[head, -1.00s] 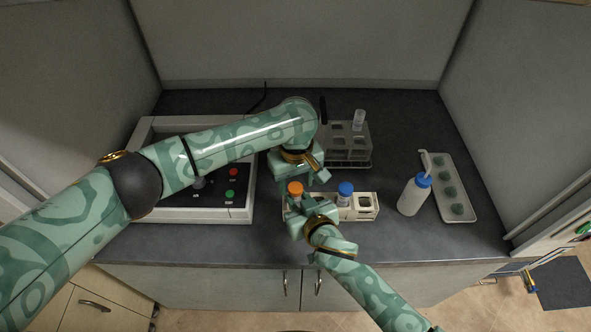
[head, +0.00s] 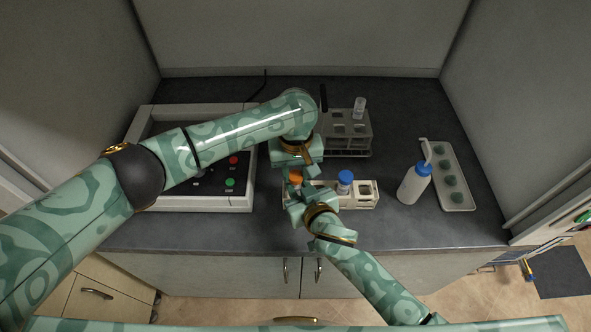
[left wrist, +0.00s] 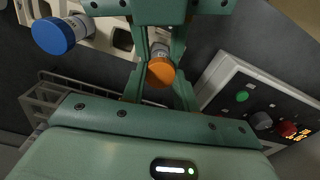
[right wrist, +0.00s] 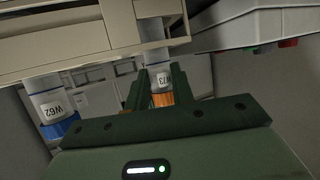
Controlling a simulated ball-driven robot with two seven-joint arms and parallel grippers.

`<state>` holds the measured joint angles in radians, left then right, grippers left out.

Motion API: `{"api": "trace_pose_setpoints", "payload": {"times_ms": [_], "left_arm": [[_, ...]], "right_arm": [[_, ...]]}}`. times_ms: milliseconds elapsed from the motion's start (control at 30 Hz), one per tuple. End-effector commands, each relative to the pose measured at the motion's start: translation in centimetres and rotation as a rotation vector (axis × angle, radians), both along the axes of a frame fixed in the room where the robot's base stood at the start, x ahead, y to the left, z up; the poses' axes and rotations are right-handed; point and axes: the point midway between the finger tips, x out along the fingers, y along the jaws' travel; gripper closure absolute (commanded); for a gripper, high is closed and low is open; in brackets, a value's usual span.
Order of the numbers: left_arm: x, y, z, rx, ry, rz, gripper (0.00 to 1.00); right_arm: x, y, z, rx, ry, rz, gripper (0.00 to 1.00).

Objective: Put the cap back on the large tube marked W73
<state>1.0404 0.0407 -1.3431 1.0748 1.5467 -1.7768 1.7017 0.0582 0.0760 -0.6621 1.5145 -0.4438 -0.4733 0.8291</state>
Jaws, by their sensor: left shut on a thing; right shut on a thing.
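The large tube marked W73 (right wrist: 157,58) stands in the light rack, its label showing in the right wrist view. Its orange cap (left wrist: 161,73) sits at the tube's mouth, in line with it; I cannot tell how far it is screwed down. The cap also shows between fingers in the head view (head: 296,177). My left gripper (left wrist: 160,82) is shut on the cap from above. My right gripper (right wrist: 160,82) is shut on the tube from the front, just below the cap; in the head view its fingers are partly hidden.
A blue-capped tube marked W62 (right wrist: 47,107) stands in the same rack (head: 366,202). A grey wire rack (head: 348,150) is behind, the instrument with buttons (head: 205,203) at left, a wash bottle (head: 413,186) and tray (head: 459,202) at right. The front counter strip is clear.

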Motion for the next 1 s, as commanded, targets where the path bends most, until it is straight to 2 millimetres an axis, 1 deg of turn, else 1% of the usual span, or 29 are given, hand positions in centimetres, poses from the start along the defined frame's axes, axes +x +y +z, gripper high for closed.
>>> {"api": "trace_pose_setpoints", "payload": {"times_ms": [100, 300, 333, 367, 400, 667, 767, 900, 1000], "left_arm": [[0.0, 0.0, 0.0, 0.001, -0.001, -0.060, 0.98], [0.0, 0.0, 0.0, 0.001, -0.001, -0.058, 0.98], [0.0, 0.0, 0.0, 0.001, -0.001, -0.058, 0.62], [0.0, 0.0, 0.0, 0.001, -0.001, -0.058, 0.54], [0.0, 0.0, 0.0, 0.001, -0.001, -0.058, 0.49], [0.0, 0.0, 0.1, 0.001, 0.000, -0.057, 0.49], [0.1, 0.0, 0.9, -0.001, -0.001, -0.059, 0.49], [0.1, 0.0, 2.9, -0.001, -0.002, -0.057, 0.49], [0.1, 0.0, 4.0, 0.000, -0.001, -0.056, 0.49]], "right_arm": [[0.0, 0.0, 0.0, 0.000, 0.000, 0.001, 1.00], [0.0, 0.0, 0.0, 0.000, 0.000, 0.001, 1.00], [0.0, 0.0, 0.0, 0.000, 0.000, 0.001, 1.00], [0.0, 0.0, 0.0, 0.000, 0.000, 0.001, 1.00], [0.0, 0.0, 0.0, 0.000, 0.000, 0.001, 1.00], [0.0, 0.0, 0.0, 0.000, 0.000, 0.000, 1.00], [0.0, 0.0, 0.0, 0.000, 0.000, 0.000, 1.00], [0.0, 0.0, 0.0, 0.000, 0.000, 0.000, 1.00], [0.0, 0.0, 0.0, 0.000, 0.000, 0.000, 1.00]]}}
